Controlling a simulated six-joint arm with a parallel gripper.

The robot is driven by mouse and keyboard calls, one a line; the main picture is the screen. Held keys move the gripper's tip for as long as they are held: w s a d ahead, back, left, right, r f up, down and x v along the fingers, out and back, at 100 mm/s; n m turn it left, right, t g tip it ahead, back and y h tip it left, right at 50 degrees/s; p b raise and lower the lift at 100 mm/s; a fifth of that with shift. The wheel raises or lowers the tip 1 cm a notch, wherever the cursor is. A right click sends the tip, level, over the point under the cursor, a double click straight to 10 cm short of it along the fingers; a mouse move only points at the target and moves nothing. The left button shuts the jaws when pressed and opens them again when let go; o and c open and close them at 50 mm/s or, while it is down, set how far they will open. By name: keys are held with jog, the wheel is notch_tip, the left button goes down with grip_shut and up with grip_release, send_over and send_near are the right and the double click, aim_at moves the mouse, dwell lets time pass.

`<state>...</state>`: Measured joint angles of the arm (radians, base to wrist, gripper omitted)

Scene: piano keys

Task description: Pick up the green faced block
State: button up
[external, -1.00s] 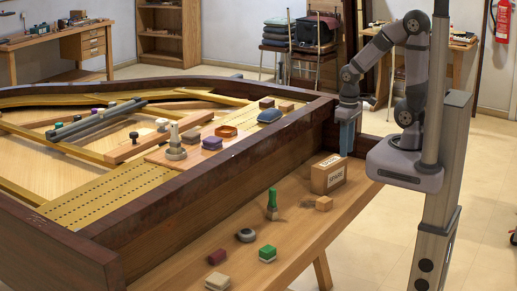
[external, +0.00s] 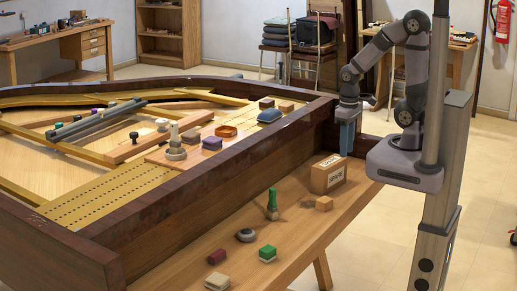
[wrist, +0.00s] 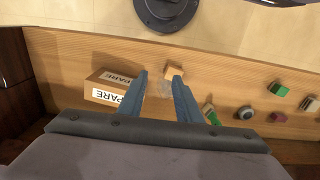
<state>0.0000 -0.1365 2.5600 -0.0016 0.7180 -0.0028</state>
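The green faced block (external: 267,253) has a green top over a pale lower part and sits on the wooden bench beside the piano. In the wrist view the green faced block (wrist: 279,89) is at the right, well apart from my fingers. My gripper (wrist: 160,75) is open, with two blue fingers spread and nothing held between them. In the external view my gripper (external: 346,152) hangs fingers down at the far end of the bench, behind the cardboard box and far from the green faced block.
The SPARE-labelled cardboard box (external: 328,174) stands near my gripper. A plain wooden block (external: 324,203), a green-handled brush (external: 272,206), a dark round object (external: 245,235), a dark red block (external: 217,254) and a beige block (external: 217,282) are spread along the bench. The piano's wooden side (external: 220,200) borders it.

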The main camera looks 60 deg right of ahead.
jog(key=o, duration=0.7)
jog(key=shift+c, duration=0.2)
jog(key=w+a+f+b, duration=0.2)
jog(key=w+a+b, duration=0.1)
jog(key=w+a, duration=0.55)
jog(key=m+t+b, duration=0.1)
jog(key=m+b, duration=0.1)
jog(key=b, duration=0.5)
send_over(268, 248)
jog(key=f, duration=1)
jog(key=shift+s+a+f, duration=0.1)
jog(key=shift+s+f, duration=0.1)
jog(key=shift+s, duration=0.1)
jog(key=shift+w+f+p, duration=0.15)
jog(key=shift+f+p, duration=0.35)
jog(key=shift+f, duration=1.35)
jog(key=shift+w+f+p, duration=0.15)
jog(key=shift+f+p, duration=0.3)
jog(key=shift+f, duration=1.35)
